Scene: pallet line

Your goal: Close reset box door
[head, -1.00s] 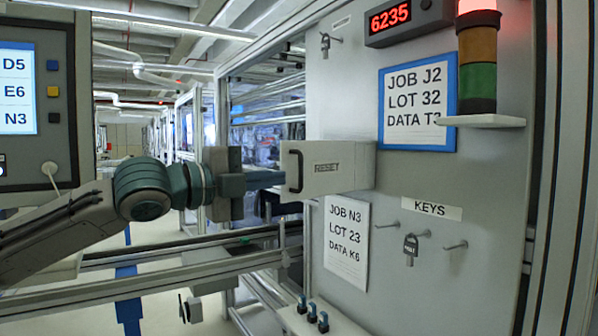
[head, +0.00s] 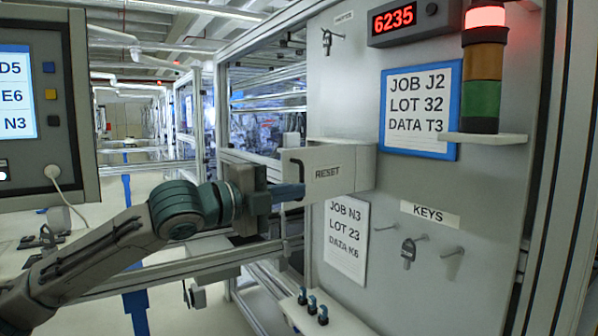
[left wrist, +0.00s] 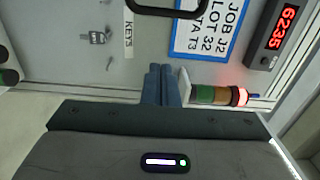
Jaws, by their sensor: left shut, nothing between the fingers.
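The reset box door (head: 325,177) is the pale grey panel lettered RESET on the box (head: 362,168) that stands out from the grey wall panel. A black handle (head: 296,171) is on the door's left side. From this angle I cannot tell how far the door stands from the box. My left gripper (head: 303,191) is shut and empty. Its blue fingers overlap the door's lower left edge, below the handle; contact is unclear. In the left wrist view, the shut fingers (left wrist: 162,84) point toward the wall panel, and part of the black handle (left wrist: 165,9) shows at the top. My right gripper is out of view.
The wall panel also carries a blue-framed job sheet (head: 420,112), a light tower (head: 482,75) lit red, a white sheet (head: 346,240) and key hooks (head: 408,246). A control screen (head: 17,95) stands at the far left. A metal rail (head: 175,276) runs below my arm.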

